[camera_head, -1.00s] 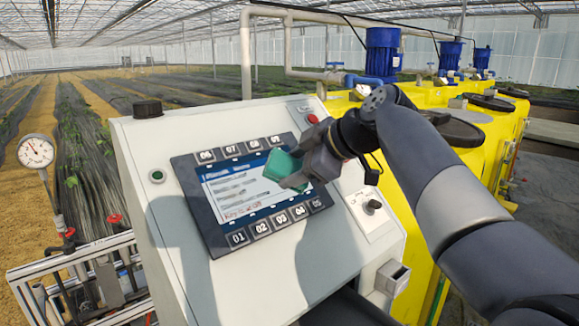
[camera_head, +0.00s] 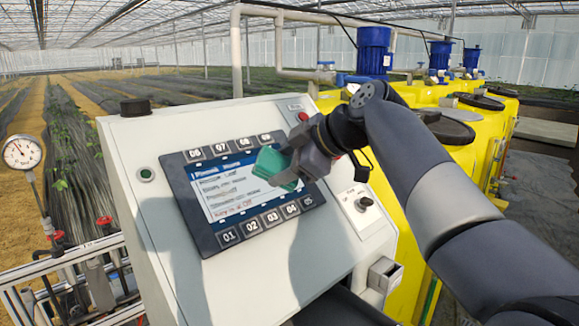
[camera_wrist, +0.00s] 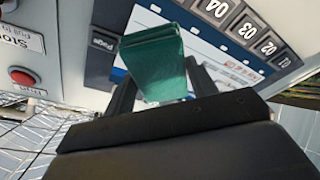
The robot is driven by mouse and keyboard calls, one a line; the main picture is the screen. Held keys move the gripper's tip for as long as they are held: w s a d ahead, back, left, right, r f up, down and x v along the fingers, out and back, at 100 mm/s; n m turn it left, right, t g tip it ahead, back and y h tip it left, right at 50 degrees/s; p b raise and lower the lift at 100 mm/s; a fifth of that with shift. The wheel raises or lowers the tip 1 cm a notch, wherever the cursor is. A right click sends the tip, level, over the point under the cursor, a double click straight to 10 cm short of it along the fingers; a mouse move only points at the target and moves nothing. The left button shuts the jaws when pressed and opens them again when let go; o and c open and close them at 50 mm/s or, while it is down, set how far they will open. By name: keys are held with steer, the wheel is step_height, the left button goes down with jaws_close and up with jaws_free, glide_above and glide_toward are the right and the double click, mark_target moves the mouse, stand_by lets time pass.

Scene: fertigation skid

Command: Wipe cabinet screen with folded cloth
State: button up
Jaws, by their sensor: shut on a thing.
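The cabinet screen (camera_head: 228,194) is a lit white and blue display in a dark frame on the sloping face of a white cabinet (camera_head: 160,228). My gripper (camera_head: 288,168) is at the screen's right side, shut on a green folded cloth (camera_head: 272,164). The cloth covers part of the display's upper right; whether it touches the glass I cannot tell. In the wrist view the cloth (camera_wrist: 155,62) stands out between the two fingers, in front of the screen (camera_wrist: 205,52). Some of the display text is hidden behind cloth and gripper.
Numbered buttons (camera_head: 250,227) line the screen's top and bottom edges. A red button (camera_head: 303,116) and a black knob (camera_head: 364,203) are on the cabinet near my arm. Yellow tanks (camera_head: 410,110) with blue motors stand behind. A pressure gauge (camera_head: 22,153) is at left.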

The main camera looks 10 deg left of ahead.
mark_target(205, 193)
steer(key=shift+s+a+f+b, duration=0.15)
steer(key=shift+s+a+b, duration=0.3)
steer(key=shift+s+a, duration=0.75)
steer(key=shift+s+a+f+b, duration=0.15)
steer(key=shift+s+a+b, duration=0.25)
steer(key=shift+s+a, duration=0.7)
steer(key=shift+s+a+r+b, duration=0.1)
steer(key=shift+s+a, duration=0.6)
steer(key=shift+s, duration=0.4)
steer(key=shift+s+a+r+b, duration=0.1)
steer(key=shift+s+a, duration=0.6)
steer(key=shift+s, duration=0.4)
steer(key=shift+s+a+r+b, duration=0.1)
steer(key=shift+s+a, duration=0.6)
steer(key=shift+s, duration=0.4)
steer(key=shift+d, duration=0.1)
steer(key=shift+s+d+r, duration=0.15)
steer(key=shift+d+r, duration=0.1)
steer(key=shift+r, duration=0.2)
steer(key=shift+s+d+r+p, duration=0.35)
steer(key=shift+d+r+p, duration=0.1)
steer(key=shift+r, duration=0.15)
steer(key=shift+s+d+r+p, duration=0.3)
steer(key=shift+s+d+r, duration=0.1)
steer(key=shift+r, duration=0.2)
steer(key=shift+s+d+r+p, duration=0.35)
steer(key=shift+d+r+p, duration=0.1)
steer(key=shift+r, duration=0.15)
